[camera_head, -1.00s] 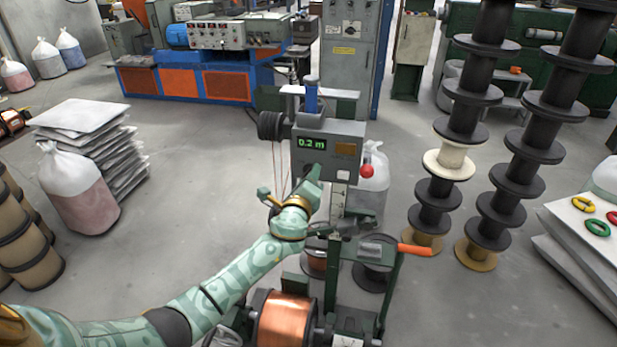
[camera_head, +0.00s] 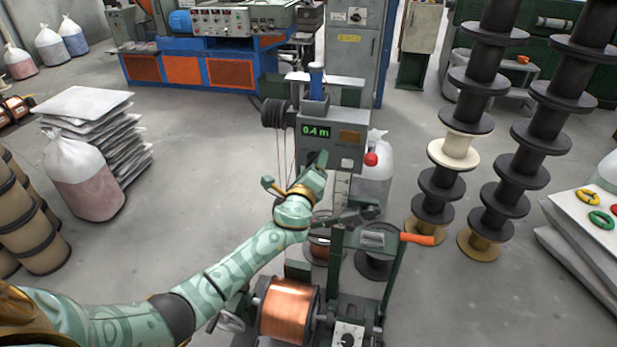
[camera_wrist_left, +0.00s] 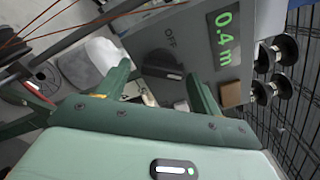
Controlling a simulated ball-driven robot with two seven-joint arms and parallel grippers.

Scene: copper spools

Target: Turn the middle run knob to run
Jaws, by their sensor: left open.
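The grey control box (camera_head: 345,150) has a green display (camera_head: 316,131) reading 0.4 m. In the left wrist view, a black knob (camera_wrist_left: 163,72) sits on the box face beside the word OFF. A RUN label is not readable. My left gripper (camera_head: 315,166) is at the lower left of the box face. Its two green fingers are spread in the left wrist view, with the knob between their tips in the picture. I cannot tell whether they touch it. The fingers hold nothing visible. My right gripper is not in view.
A red ball (camera_head: 371,159) sticks out right of the box. Below stand a copper spool (camera_head: 289,310), an orange handle (camera_head: 417,239) and a small box with a black dial (camera_head: 347,336). Black spool stacks (camera_head: 440,185) stand at the right.

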